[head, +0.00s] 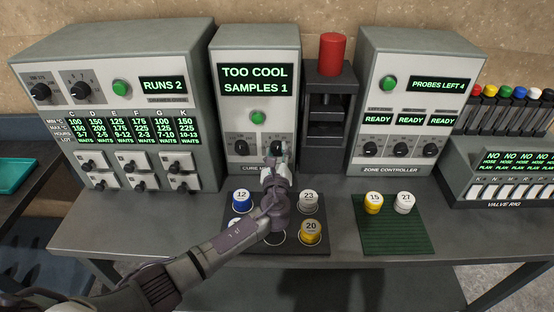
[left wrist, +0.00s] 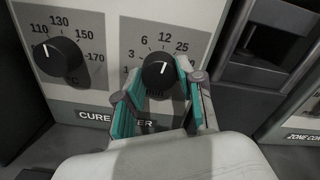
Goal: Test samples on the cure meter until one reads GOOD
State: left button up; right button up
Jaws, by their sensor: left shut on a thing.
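The cure meter (head: 226,90) stands at the middle back, its display (head: 257,80) reading TOO COOL, SAMPLES 1. My left gripper (head: 276,160) is at its right knob (head: 277,147). The left knob (left wrist: 57,58) is free, marked 110 to 170. On the dark tray (head: 320,248) stand blue sample 12 (head: 242,201), sample 23 (head: 309,201) and yellow sample 20 (head: 310,232); my arm hides part of this tray. My right gripper is out of view.
A green mat (head: 395,240) holds yellow sample 15 (head: 373,203) and white sample 27 (head: 404,203). A dark press (head: 330,95) with a red cylinder (head: 332,53) stands right of the meter.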

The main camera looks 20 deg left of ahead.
pick_arm(q)
jog(key=n+b, duration=0.4)
jog(key=shift+f+n, duration=0.2)
jog(key=shift+n, duration=0.1)
jog(key=shift+r+n+b, duration=0.2)
jog(key=shift+n+b, duration=1.35)
jog(key=shift+n, duration=0.55)
jog(key=o, duration=1.1)
jog(key=shift+o, duration=0.2)
jog(key=shift+s+d, duration=0.15)
jog(key=shift+s, duration=0.1)
jog(key=v, duration=1.1)
jog(key=shift+s, duration=0.2)
